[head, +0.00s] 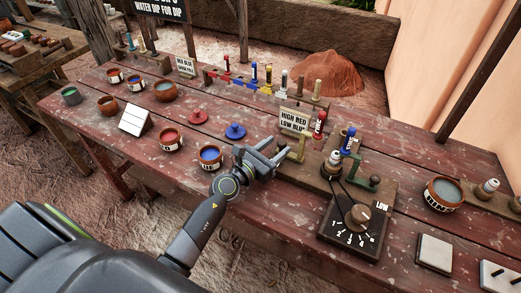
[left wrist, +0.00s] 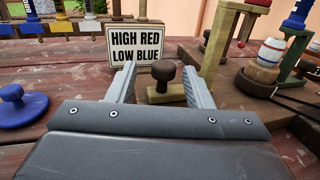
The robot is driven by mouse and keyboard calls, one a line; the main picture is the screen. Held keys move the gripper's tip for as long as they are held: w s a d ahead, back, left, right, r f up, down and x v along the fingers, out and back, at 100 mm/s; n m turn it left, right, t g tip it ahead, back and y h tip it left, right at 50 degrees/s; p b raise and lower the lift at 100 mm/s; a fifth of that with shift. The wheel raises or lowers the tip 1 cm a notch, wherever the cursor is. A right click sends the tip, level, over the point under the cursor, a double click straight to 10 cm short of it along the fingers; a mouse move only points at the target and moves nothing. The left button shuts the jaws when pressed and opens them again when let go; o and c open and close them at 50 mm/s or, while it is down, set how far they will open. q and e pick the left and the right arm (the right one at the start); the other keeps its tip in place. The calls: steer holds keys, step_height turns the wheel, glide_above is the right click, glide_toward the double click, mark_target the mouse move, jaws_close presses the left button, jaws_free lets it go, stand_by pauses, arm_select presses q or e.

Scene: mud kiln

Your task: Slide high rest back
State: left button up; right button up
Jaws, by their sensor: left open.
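A yellow-olive rest (head: 297,149) with a raised bracket stands on the table right of my left gripper (head: 277,150). In the left wrist view its bracket (left wrist: 222,38) rises behind the right finger. A dark round knob (left wrist: 164,78) on a low olive base shows between the two open fingers, with a gap to each side. The gripper holds nothing. A second, green rest (head: 362,182) stands farther right, beside the blue-topped peg (head: 348,141). Which rest the task calls high is not labelled. My right gripper does not show.
A "HIGH RED LOW BLUE" sign (head: 295,122) stands just behind the gripper. A red-topped peg (head: 320,125) stands to its right. A dial box (head: 345,232) sits at the front right. Blue (head: 235,131) and red (head: 197,117) lids and several pots lie left.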

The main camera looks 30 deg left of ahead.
arm_select(q)
steer(key=b+v, duration=0.2)
steer(key=v, duration=1.4)
steer(key=shift+a+f+b, duration=0.1)
steer(key=shift+f+b, duration=0.05)
steer(key=shift+b, duration=0.25)
steer(key=shift+s+a, duration=0.2)
steer(key=shift+s, duration=0.35)
